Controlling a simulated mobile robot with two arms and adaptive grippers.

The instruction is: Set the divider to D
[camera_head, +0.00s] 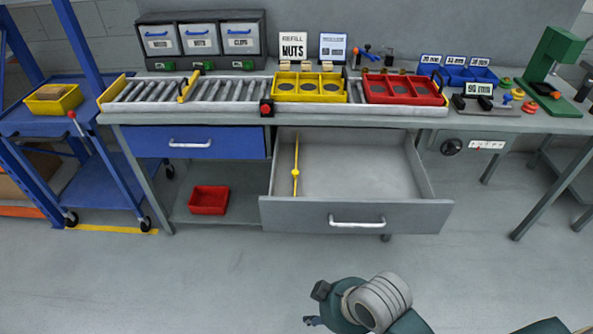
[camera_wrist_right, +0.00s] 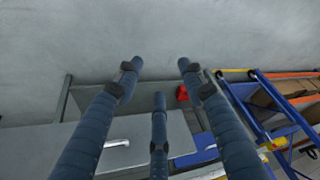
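A yellow divider (camera_head: 295,172) with a round knob stands in the open grey drawer (camera_head: 330,212), close to the drawer's left side. No letter D can be read in the drawer. My right gripper (camera_head: 316,305) is low in the head view, in front of the drawer and apart from it. In the right wrist view its three dark fingers (camera_wrist_right: 160,78) are spread, with nothing between them. The drawer front (camera_wrist_right: 75,150) shows behind them at the lower left; the divider cannot be made out there. My left gripper is not in view.
The bench above carries a roller track (camera_head: 225,90), a yellow tray (camera_head: 309,98) and a red tray (camera_head: 402,100). A closed blue drawer (camera_head: 150,142) is to the left. A red bin (camera_head: 209,200) sits on the lower shelf. The floor in front is clear.

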